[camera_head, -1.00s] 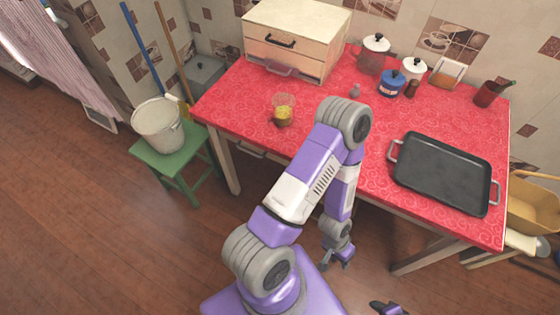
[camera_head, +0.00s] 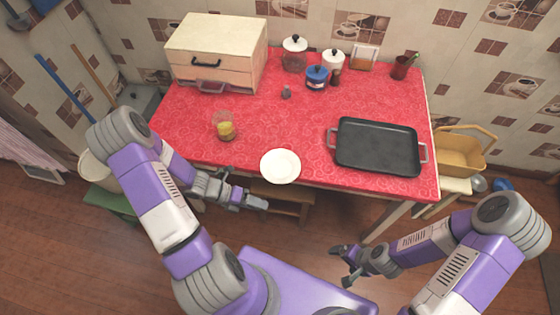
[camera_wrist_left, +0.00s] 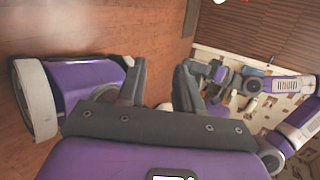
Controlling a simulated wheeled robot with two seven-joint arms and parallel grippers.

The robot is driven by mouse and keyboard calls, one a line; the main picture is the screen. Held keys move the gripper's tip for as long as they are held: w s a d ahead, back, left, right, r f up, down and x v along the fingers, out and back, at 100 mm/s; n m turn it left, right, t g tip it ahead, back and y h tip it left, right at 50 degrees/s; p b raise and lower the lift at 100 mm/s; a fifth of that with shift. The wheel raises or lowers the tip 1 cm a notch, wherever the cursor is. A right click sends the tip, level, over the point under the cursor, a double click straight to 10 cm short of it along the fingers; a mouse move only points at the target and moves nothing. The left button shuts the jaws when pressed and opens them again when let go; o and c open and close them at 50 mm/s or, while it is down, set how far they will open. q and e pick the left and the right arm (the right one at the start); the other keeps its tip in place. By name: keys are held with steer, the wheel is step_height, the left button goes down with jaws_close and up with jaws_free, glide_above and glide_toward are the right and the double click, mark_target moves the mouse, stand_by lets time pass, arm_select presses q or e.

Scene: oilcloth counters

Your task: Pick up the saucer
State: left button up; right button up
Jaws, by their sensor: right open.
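The white saucer (camera_head: 280,166) lies flat at the front edge of the red-covered table and is unobstructed in the head view. My left gripper (camera_head: 257,203) is below and slightly left of the saucer in the head view, apart from it and in front of the table edge. In the left wrist view my left gripper (camera_wrist_left: 160,85) has its two fingers apart with nothing between them. My right gripper (camera_head: 345,264) is open and empty, in front of the table, low and to the right of the saucer.
A black tray (camera_head: 377,147) lies to the right of the saucer. A glass with yellow contents (camera_head: 225,127) stands to its left. A wooden drawer box (camera_head: 217,55), lidded jars and a blue pot (camera_head: 317,78) stand at the back. The table's middle is largely clear.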

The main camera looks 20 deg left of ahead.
mark_target(265, 177)
arm_select(q)
steer(key=w+a+r+n+t+p, duration=0.1)
steer(key=w+a+r+n+t, duration=0.25)
steer(key=a+r+n, duration=0.35)
steer(key=shift+n+t+y, duration=0.3)
steer(key=shift+n+t, duration=0.3)
steer(key=shift+t, duration=0.05)
steer(key=b+x, duration=0.1)
steer(key=x, duration=0.4)
steer(key=f+b+x, duration=0.1)
steer(key=x, duration=0.2)
steer(key=shift+a+b, duration=0.3)
steer(key=shift+b, duration=0.05)
jaws_close()
